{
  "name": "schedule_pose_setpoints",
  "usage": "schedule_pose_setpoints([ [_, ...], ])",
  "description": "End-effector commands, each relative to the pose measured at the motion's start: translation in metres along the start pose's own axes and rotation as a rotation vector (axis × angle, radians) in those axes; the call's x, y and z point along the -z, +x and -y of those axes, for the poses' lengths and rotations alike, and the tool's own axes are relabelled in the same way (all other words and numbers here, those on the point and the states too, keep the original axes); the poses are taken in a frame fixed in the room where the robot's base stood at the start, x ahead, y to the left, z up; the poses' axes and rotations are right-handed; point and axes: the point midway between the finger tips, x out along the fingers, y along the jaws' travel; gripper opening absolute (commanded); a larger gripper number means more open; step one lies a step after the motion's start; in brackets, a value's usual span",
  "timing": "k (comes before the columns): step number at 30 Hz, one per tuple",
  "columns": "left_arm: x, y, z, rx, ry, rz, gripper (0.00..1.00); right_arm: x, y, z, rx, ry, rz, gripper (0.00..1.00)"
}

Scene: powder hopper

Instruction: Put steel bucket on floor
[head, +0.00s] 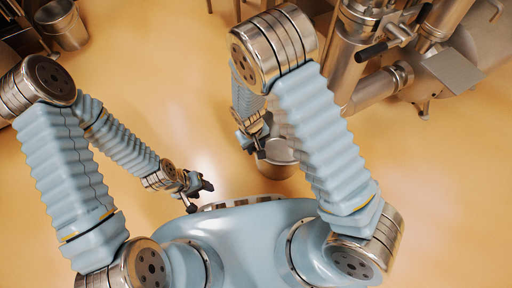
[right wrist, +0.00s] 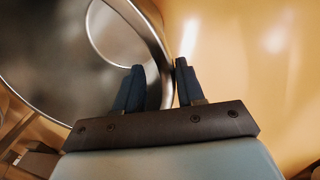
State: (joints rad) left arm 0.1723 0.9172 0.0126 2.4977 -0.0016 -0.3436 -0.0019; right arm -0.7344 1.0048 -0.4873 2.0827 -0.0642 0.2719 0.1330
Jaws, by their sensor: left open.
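The steel bucket (head: 277,166) shows in the head view just below my right gripper (head: 259,143), partly hidden by my arm. In the right wrist view its round rim and hollow inside fill the upper left, and its wall (right wrist: 156,35) runs down between the two dark fingers of my right gripper (right wrist: 162,72). One finger is inside the bucket and one outside, close together on the rim. I cannot tell whether the bucket's base touches the floor. My left gripper (head: 197,193) is open and empty, in front of my base.
Another steel bucket (head: 62,26) stands at the upper left, beside dark equipment. Steel hopper machinery (head: 360,60) with pipes and a handle fills the upper right.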

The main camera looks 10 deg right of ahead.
Motion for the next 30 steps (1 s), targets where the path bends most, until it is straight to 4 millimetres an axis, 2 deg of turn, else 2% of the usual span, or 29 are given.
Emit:
schedule_pose_setpoints([
  [1, 0.000, -0.007, -0.003, 0.000, 0.000, 0.001, 0.49, 0.001, -0.017, 0.000, 0.001, 0.000, -0.005, 0.38],
  [6, 0.000, -0.015, -0.005, 0.001, 0.000, 0.000, 0.49, 0.001, -0.054, 0.000, 0.002, -0.001, -0.004, 0.38],
  [12, 0.001, -0.020, -0.006, 0.003, 0.000, -0.002, 0.49, 0.000, -0.079, 0.000, 0.001, 0.000, -0.002, 0.38],
  [30, 0.001, -0.020, -0.006, 0.003, -0.001, -0.003, 0.49, 0.000, -0.083, 0.000, 0.000, 0.000, 0.000, 0.38],
])
